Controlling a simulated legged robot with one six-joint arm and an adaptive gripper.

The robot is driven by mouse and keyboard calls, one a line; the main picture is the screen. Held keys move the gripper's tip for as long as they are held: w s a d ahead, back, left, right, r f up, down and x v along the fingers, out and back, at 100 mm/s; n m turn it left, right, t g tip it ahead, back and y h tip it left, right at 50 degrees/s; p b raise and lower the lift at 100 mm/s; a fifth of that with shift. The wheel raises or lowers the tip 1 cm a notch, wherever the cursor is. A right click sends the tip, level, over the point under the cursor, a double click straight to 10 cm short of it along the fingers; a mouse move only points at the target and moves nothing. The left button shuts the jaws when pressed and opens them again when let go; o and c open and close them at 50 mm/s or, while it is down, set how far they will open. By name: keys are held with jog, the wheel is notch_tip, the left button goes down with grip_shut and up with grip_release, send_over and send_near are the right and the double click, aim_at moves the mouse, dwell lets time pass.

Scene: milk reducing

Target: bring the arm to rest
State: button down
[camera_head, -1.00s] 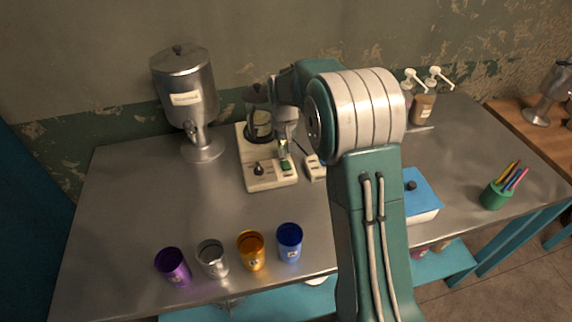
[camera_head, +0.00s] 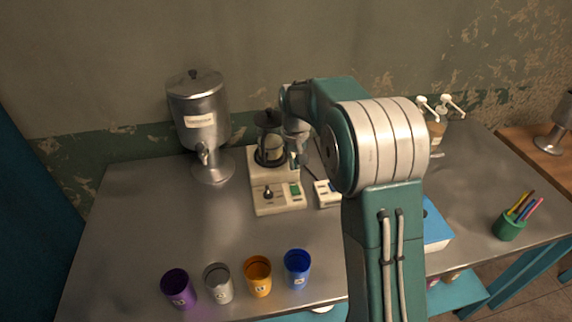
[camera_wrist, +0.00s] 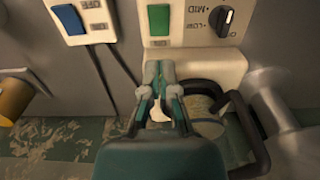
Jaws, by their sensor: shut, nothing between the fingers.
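My gripper (camera_wrist: 160,75) is shut and empty. In the wrist view its fingertips point at the front panel of the cream hot plate (camera_wrist: 195,50), near the green switch. In the head view the gripper (camera_head: 296,160) is small and partly hidden by my wrist; it hangs over the right part of the hot plate (camera_head: 278,196). A small pot with a dark lid (camera_head: 268,135) stands on the hot plate, just left of my gripper. In the wrist view its dark handle (camera_wrist: 262,150) curves beside my fingers on the right. I cannot tell whether they touch.
A metal dispenser (camera_head: 203,120) stands at the back left. Purple (camera_head: 179,289), grey (camera_head: 219,286), orange (camera_head: 257,278) and blue (camera_head: 297,269) cups line the front edge. A white switch box (camera_head: 327,195) sits right of the hot plate. Pump bottles, a blue-topped box and a pen cup (camera_head: 508,226) are at right.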

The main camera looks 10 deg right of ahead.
jog(key=s+r+t, duration=0.3)
jog(key=s+r, duration=0.9)
jog(key=s, duration=0.3)
jog(key=s+t, duration=0.2)
jog(key=s, duration=1.5)
jog(key=shift+t, duration=0.3)
